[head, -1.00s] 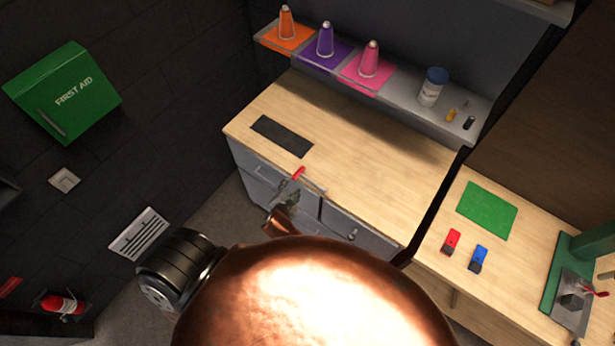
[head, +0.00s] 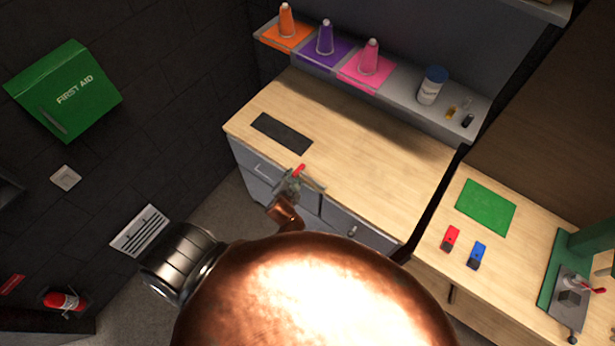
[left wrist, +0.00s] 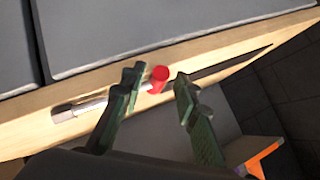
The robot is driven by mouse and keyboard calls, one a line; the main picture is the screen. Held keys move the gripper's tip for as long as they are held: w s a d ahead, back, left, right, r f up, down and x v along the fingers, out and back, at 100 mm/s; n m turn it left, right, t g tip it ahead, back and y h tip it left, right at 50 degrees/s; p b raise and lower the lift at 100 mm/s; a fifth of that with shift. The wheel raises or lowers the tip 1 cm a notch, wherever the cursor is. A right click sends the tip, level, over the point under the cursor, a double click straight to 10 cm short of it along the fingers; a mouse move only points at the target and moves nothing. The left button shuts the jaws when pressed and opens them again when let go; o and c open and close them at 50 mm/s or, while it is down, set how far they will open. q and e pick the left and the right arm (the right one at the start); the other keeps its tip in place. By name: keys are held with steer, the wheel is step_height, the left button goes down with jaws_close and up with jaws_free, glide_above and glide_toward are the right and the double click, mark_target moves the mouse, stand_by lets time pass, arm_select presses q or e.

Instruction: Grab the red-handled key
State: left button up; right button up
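The red-handled key lies on the wooden counter near its front edge. Its red handle shows in the head view (head: 299,169) and in the left wrist view (left wrist: 159,76). In the wrist view its metallic shaft runs left and passes partly behind one finger. My left gripper (head: 290,184) is at the counter's front edge beside the handle. In the wrist view its dark green fingers (left wrist: 158,84) are spread, with the red handle in the gap between the tips and space on both sides. My right gripper is not in view.
The counter (head: 365,165) is mostly bare, with a dark mat (head: 281,134) at left. Drawers (head: 352,226) lie below. A shelf (head: 405,100) behind holds cones and a white jar (head: 432,85). A second bench at right holds red (head: 450,239) and blue (head: 477,256) items.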

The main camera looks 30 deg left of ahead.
arm_select(q)
jaws_close()
steer(key=shift+r, duration=0.1)
stand_by(0.3)
